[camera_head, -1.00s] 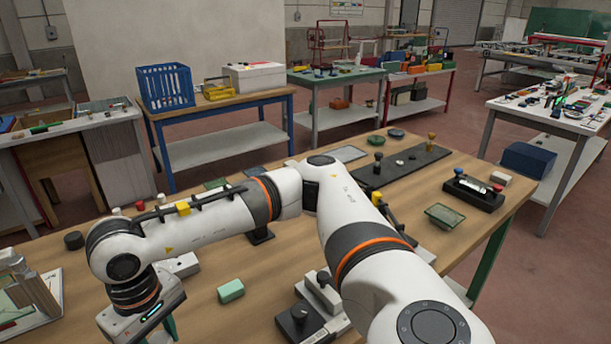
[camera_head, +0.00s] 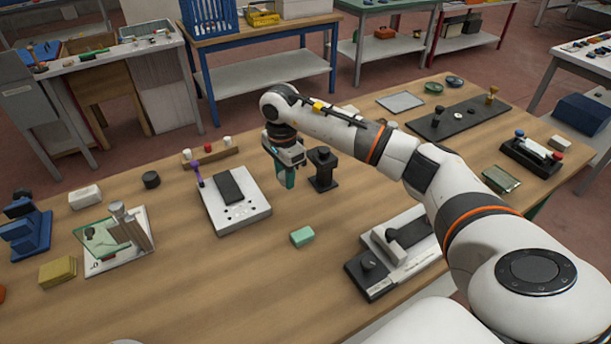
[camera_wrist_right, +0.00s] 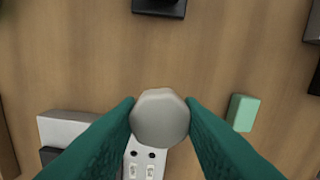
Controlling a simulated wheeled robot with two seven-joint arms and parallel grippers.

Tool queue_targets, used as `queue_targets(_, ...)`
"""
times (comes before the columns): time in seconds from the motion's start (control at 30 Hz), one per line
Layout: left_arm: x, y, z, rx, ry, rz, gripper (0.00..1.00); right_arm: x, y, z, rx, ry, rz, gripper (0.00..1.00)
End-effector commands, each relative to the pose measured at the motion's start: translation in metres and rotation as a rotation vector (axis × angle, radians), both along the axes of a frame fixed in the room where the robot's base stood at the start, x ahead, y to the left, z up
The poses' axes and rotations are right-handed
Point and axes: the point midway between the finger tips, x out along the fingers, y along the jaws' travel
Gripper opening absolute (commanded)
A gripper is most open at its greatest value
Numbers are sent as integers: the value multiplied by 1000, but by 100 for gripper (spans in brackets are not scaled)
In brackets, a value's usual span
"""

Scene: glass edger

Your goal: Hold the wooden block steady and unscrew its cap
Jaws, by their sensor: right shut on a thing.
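My right gripper (camera_head: 286,180) has green fingers and hangs above the middle of the table, just left of a black stand. In the right wrist view its fingers (camera_wrist_right: 160,118) are shut on a pale grey faceted cap (camera_wrist_right: 160,118). The cap sits between the fingertips, seen end-on, and whatever is under it is hidden. In the head view the fingers hide the cap. A low wooden bar (camera_head: 220,157) with a few red and white caps lies behind and left of the gripper. I cannot tell whether it is the task's wooden block. My left gripper is not in view.
The black stand (camera_head: 323,168) is close by on the right. A white device with a black pad (camera_head: 230,186) is to the left. A mint green block (camera_head: 302,236) lies nearer; it also shows in the right wrist view (camera_wrist_right: 242,112). Bare table lies between.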

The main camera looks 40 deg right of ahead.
Motion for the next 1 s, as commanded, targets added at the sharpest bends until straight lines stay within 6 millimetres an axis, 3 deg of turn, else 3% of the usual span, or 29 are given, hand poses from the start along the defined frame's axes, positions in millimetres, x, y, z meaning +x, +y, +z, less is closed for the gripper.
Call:
queue_targets(0.1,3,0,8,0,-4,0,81,-1,0,-19,0,4,2,6)
queue_targets(0.53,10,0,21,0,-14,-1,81,0,1,-65,1,1,4,6)
queue_targets(0.93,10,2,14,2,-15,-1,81,0,0,-73,-1,-2,6,6)
queue_targets(0.97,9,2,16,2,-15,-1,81,0,0,-72,0,-2,6,38)
queue_targets(1.0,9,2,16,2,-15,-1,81,0,0,-71,0,-2,6,44)
